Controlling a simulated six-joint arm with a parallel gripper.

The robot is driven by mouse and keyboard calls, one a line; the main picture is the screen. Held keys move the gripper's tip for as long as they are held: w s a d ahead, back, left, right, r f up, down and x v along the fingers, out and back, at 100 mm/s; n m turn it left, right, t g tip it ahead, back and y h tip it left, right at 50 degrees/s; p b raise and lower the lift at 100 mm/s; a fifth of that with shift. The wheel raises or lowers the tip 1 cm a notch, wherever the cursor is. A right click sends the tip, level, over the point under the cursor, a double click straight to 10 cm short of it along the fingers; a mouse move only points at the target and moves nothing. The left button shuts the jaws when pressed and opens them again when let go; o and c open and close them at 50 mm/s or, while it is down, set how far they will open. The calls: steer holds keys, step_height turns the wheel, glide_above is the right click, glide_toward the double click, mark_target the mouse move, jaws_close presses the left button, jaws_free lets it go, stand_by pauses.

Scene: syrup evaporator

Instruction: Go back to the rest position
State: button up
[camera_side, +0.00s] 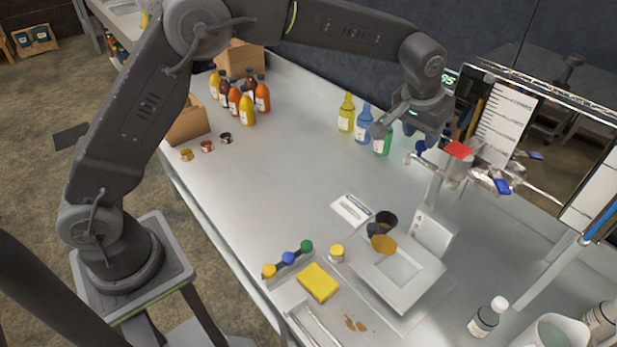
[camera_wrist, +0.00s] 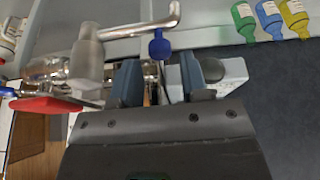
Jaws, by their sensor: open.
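My gripper (camera_side: 434,122) is beside the evaporator's pipework at the right back of the bench. In the wrist view my gripper (camera_wrist: 158,64) has its two fingers apart, with pipework visible beyond the gap. A valve with a red handle (camera_side: 458,149) is just below and right of it in the side view. The red handle (camera_wrist: 45,105) lies left of the fingers in the wrist view. A blue knob (camera_wrist: 160,47) shows just past the fingertips. The fingertips are mostly hidden in the side view, and I cannot tell whether they touch the pipework.
Yellow, blue and green bottles (camera_side: 364,122) stand close left of my gripper. A glass-fronted panel (camera_side: 497,120) stands behind the pipe. Below are a scale (camera_side: 400,270), a dark cup (camera_side: 386,221) and a yellow sponge (camera_side: 318,282). Syrup bottles (camera_side: 247,109) stand far left. The bench middle is clear.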

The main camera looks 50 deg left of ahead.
steer(key=shift+v, duration=0.85)
steer(key=shift+s+a+r, duration=0.15)
steer(key=shift+s+r, duration=0.05)
steer(key=shift+r, duration=0.1)
steer(key=s+a+r, duration=0.4)
steer(key=s+r, duration=0.1)
steer(key=s, duration=0.3)
steer(key=s+a+r, duration=0.4)
steer(key=s+a, duration=0.1)
steer(key=s, duration=0.3)
steer(key=s+a+f, duration=0.2)
steer(key=s, duration=0.7)
steer(key=s+a+f+t, duration=0.1)
steer(key=s+a+f, duration=0.1)
steer(key=s, duration=0.7)
steer(key=shift+t, duration=0.3)
